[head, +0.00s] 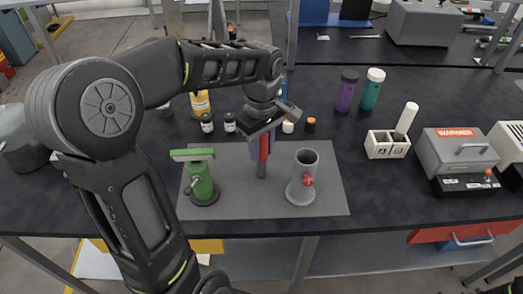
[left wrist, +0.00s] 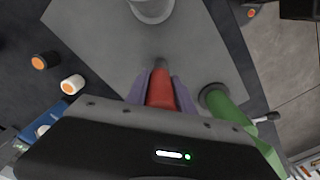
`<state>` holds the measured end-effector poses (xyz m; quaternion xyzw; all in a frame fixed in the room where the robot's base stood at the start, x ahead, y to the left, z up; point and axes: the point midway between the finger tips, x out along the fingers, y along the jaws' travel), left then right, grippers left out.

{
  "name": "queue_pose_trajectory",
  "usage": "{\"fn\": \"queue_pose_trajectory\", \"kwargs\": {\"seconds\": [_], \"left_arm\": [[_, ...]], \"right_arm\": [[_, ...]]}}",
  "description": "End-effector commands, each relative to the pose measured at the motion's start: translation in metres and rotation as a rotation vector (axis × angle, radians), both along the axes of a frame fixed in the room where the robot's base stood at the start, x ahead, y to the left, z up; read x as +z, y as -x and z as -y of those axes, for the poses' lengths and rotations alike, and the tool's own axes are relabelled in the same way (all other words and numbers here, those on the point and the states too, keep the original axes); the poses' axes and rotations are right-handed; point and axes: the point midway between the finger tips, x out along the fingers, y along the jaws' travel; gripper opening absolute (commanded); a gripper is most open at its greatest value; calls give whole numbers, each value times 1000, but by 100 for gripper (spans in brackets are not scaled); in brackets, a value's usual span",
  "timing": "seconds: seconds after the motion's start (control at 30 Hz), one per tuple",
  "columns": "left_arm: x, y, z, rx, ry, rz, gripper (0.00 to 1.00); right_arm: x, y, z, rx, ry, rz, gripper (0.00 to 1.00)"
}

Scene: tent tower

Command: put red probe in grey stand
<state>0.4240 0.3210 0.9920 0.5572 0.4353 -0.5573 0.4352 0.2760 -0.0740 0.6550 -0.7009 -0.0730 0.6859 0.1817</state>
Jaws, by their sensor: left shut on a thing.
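The red probe (head: 263,150) is held upright by my left gripper (head: 259,143), whose purple fingers are shut on it. Its dark grey lower end points down over the grey mat, between the two stands. The probe also shows in the left wrist view (left wrist: 161,91) between the purple fingers (left wrist: 160,92). The grey stand (head: 303,178), an open-topped cylinder with a red knob, is upright on the mat to the right of the probe. It shows partly at the top of the left wrist view (left wrist: 152,8). I cannot tell whether the probe tip touches the mat. My right gripper is not in view.
A green stand (head: 201,184) with a flat top arm is left of the probe on the grey mat (head: 240,206). Small bottles stand behind. A white two-slot holder (head: 386,146) and a grey warmer (head: 457,152) are at right. The mat right of the grey stand is clear.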

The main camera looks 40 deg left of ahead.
Motion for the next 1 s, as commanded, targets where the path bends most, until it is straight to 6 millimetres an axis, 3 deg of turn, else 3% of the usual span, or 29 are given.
{"fn": "queue_pose_trajectory", "kwargs": {"seconds": [0.17,0.5,0.67,1.0], "left_arm": [[22,-1,0,0,-1,7,0],[87,-1,0,-3,0,3,0],[97,0,0,-3,0,1,0],[97,0,0,-2,0,0,0]], "right_arm": [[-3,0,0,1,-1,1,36],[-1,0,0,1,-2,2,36],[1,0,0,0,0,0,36],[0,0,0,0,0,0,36]]}}
